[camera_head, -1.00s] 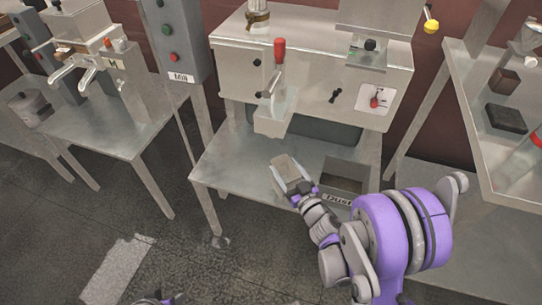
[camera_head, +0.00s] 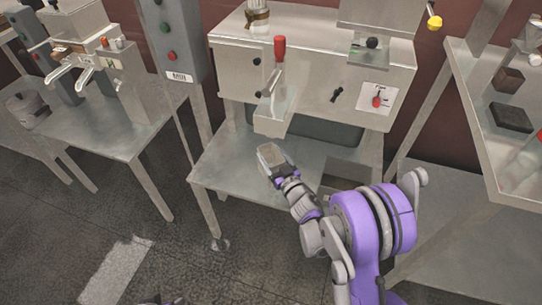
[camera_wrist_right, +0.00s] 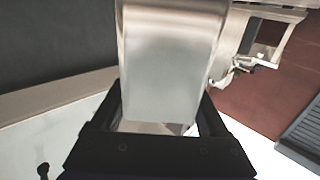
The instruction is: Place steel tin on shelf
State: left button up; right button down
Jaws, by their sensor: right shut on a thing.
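The steel tin (camera_head: 271,158) is a small, pale, box-shaped metal container. My right gripper (camera_head: 282,172) is shut on it and holds it in front of the filler's spout, over the metal shelf (camera_head: 222,160) below the machine. In the right wrist view the tin (camera_wrist_right: 168,75) stands out between the two dark fingers, its smooth metal side facing the camera. I cannot tell whether the tin touches the shelf. My left gripper is not clearly in view; only a small dark fragment shows at the bottom edge of the head view.
The filler (camera_head: 310,80) has a red-handled lever (camera_head: 279,50) and a spout (camera_head: 272,122) above the shelf. A dark bin (camera_head: 348,172) is partly hidden behind my right arm. A side rack (camera_head: 490,150) stands at right, a metal table (camera_head: 110,135) at left.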

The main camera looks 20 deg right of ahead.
jog(key=shift+f, duration=0.15)
grip_release()
